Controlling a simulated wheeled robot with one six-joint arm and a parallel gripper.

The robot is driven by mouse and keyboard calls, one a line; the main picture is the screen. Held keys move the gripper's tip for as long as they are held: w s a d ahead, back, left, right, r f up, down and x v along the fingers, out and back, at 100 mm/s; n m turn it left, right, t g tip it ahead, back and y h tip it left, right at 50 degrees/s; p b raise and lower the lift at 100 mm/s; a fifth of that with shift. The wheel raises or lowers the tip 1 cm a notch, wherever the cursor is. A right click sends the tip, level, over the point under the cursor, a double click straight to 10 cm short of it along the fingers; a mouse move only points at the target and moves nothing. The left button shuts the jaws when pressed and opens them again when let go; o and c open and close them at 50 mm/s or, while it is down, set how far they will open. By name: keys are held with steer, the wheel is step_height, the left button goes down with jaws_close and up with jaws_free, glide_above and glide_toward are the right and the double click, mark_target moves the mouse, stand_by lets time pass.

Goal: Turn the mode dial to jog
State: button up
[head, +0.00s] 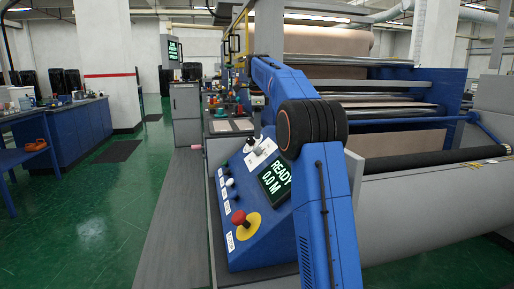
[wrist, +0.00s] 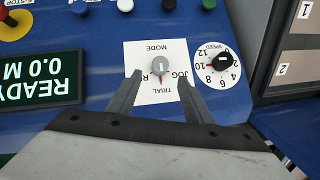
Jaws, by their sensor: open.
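The mode dial (wrist: 163,58) is a grey knob on a white plate (wrist: 135,60) on the blue control panel, upside down in the wrist view. Its labels read MODE, JOG, TRIAL and one partly covered word starting with R. A red mark at the knob points toward TRIAL; JOG lies to its right. My gripper (wrist: 159,78) is open, its two fingertips spread to either side of the knob's near edge. I cannot tell whether they touch it. In the head view the white plate (head: 262,153) shows beside my blue arm, which hides much of that area.
The SPEED dial (wrist: 222,65), a black knob, sits close right of my right finger. A red emergency-stop button (head: 239,217) on yellow and several small buttons (head: 226,183) share the panel.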

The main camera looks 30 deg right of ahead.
mark_target(257, 151)
steer(key=f, duration=0.5)
steer(key=w+f, duration=0.1)
steer(key=f, duration=0.2)
steer(key=shift+d+f, duration=0.15)
steer(key=shift+d, duration=0.15)
steer(key=shift+w, duration=0.1)
steer(key=c, duration=1.1)
